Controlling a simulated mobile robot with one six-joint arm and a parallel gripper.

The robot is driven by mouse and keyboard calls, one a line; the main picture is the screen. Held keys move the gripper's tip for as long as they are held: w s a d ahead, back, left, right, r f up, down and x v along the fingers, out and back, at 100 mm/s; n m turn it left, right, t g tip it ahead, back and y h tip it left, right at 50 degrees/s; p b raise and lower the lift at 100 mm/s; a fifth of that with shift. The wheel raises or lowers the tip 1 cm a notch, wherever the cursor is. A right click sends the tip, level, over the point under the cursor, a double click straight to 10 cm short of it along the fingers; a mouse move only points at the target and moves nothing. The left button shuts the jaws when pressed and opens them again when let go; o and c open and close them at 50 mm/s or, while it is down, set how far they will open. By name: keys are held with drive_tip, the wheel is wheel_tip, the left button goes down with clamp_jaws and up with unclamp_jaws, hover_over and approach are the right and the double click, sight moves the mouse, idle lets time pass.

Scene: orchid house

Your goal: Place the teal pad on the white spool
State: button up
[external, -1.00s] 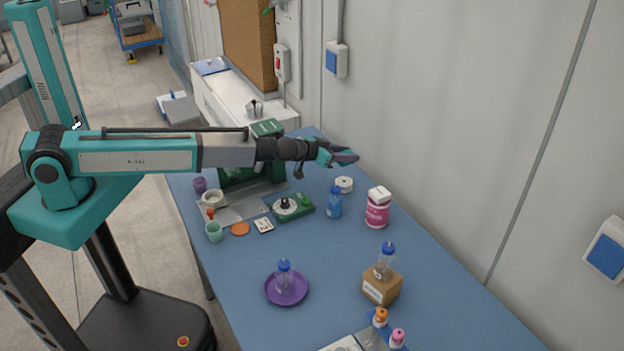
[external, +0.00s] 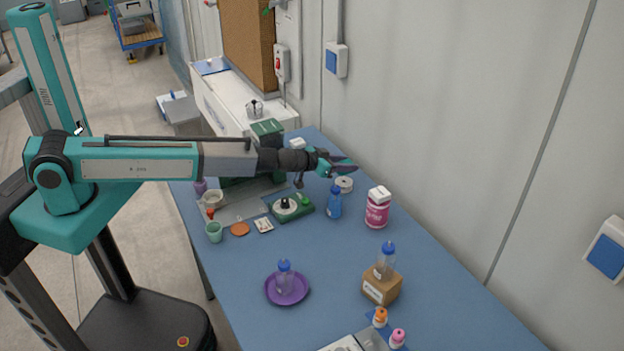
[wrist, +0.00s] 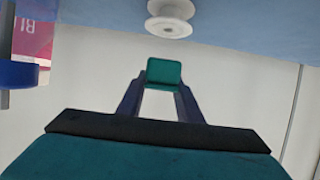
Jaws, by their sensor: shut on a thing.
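The teal pad (wrist: 164,72) is held between the fingertips of my gripper (wrist: 160,90) in the wrist view. My gripper (external: 343,166) is shut on it, and in the external view it is over the far part of the blue table. The white spool (external: 344,185) stands on the table just below my gripper in the external view. In the wrist view the spool (wrist: 170,22) shows at the top, apart from the pad. The pad is too small to make out clearly in the external view.
A blue bottle (external: 335,203) and a pink-and-white bottle (external: 377,210) stand close to the spool. A green device (external: 291,207) is to the left. A purple plate (external: 287,289) with a bottle and a cardboard box (external: 381,288) are nearer. The wall is to the right.

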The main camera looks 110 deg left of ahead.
drive_tip(key=shift+f+b, duration=1.05)
drive_tip(key=shift+f, duration=0.95)
drive_tip(key=shift+f, duration=0.15)
drive_tip(key=o, duration=1)
drive_tip(key=shift+p+v, duration=0.5)
drive_tip(key=shift+v, duration=5.6)
drive_tip(key=shift+w+a, duration=0.1)
